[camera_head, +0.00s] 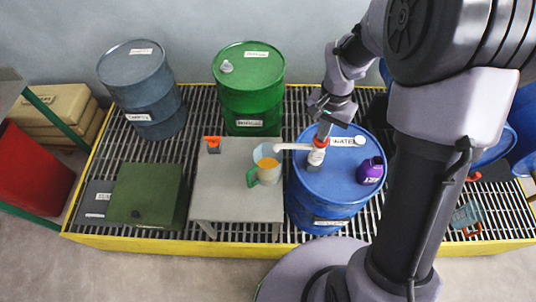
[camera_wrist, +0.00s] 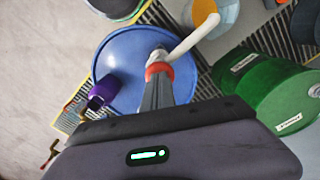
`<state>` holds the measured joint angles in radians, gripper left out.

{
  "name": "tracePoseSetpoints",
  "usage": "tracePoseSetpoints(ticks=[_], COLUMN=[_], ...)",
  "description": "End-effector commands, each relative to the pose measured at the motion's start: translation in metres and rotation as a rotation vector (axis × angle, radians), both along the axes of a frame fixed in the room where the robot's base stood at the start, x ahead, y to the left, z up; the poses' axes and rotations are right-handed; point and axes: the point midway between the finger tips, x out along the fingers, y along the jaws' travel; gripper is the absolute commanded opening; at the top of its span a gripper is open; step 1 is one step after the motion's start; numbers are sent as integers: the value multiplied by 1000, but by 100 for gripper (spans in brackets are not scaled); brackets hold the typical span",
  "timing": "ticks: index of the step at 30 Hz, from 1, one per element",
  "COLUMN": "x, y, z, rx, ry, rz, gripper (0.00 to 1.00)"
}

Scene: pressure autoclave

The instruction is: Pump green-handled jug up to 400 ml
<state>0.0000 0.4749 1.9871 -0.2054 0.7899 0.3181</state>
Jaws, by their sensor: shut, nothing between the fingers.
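The green-handled jug (camera_head: 266,165) stands upright on a grey low table and holds some orange liquid; its level in ml cannot be read. It also shows in the wrist view (camera_wrist: 214,14). The spout reaches left to above the jug. The pump also shows in the wrist view (camera_wrist: 159,66). My gripper (camera_head: 323,129) is shut and empty, directly over the pump's top, which its fingers partly hide; contact cannot be told.
A purple bottle (camera_head: 371,170) stands on the blue drum, right of the pump. An orange-topped item (camera_head: 213,144) is on the grey table (camera_head: 219,195). A green drum (camera_head: 249,86) and a grey drum (camera_head: 140,90) stand behind; a dark green box (camera_head: 146,195) sits left.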

Motion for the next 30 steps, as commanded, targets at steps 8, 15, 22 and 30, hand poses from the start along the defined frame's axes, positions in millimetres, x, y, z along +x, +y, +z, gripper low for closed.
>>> tracePoseSetpoints(ticks=[8,15,22,30], x=[0,0,0,0], y=[0,0,0,0], z=[23,46,46,45], rx=[0,0,0,0], ry=[1,0,1,0], rz=[0,1,1,0], gripper=[0,0,0,0])
